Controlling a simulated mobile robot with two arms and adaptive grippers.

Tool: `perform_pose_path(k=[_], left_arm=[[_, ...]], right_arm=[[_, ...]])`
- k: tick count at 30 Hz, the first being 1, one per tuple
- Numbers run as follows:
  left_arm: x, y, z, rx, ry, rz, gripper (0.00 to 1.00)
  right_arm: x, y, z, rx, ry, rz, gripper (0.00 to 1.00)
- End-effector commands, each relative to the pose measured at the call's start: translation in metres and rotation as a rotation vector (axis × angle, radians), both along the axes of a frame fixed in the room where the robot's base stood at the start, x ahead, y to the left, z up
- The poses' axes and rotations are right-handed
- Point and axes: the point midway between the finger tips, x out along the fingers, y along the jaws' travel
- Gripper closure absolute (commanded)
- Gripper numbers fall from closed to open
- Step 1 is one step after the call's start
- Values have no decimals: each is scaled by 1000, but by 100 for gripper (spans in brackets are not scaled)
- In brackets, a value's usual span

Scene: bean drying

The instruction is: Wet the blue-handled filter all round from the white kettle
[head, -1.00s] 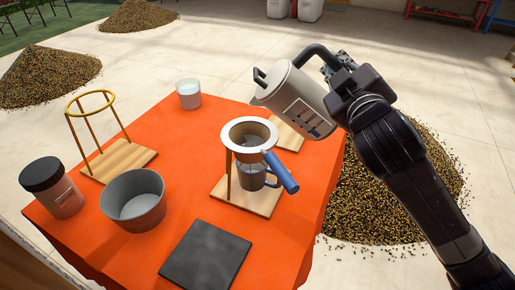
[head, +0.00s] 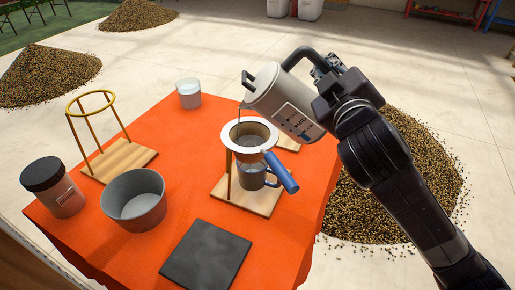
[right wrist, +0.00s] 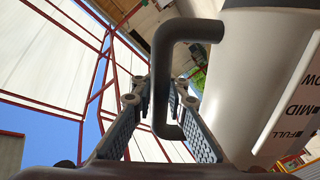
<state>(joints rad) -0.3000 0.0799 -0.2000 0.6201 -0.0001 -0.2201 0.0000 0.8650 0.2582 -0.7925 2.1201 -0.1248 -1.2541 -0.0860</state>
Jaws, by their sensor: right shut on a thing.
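The white kettle (head: 283,103) is tilted, its spout low and to the left over the filter's left rim. A thin stream seems to fall from the spout into the filter. My right gripper (head: 330,72) is shut on the kettle's dark handle; the right wrist view shows its fingers (right wrist: 157,100) around the handle (right wrist: 163,75) beside the kettle body (right wrist: 258,75). The blue-handled filter (head: 262,152) sits in a wooden stand (head: 240,201), its blue handle pointing to the lower right. A grey mug (head: 253,177) stands under it. My left gripper is not in view.
On the orange table (head: 205,135) are a white cup (head: 188,93), an empty ring stand (head: 128,157), a dark-lidded jar (head: 66,200), a grey bowl (head: 133,205) and a dark square plate (head: 206,255). Bean heaps (head: 410,170) lie on the floor.

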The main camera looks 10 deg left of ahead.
Motion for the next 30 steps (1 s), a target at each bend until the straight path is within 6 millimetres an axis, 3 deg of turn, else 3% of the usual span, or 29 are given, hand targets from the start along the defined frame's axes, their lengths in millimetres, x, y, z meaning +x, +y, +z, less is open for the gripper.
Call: perform_pose_path(k=[30], left_arm=[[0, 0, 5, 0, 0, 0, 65]], right_arm=[[-28, -5, 5, 2, -10, 0, 100]])
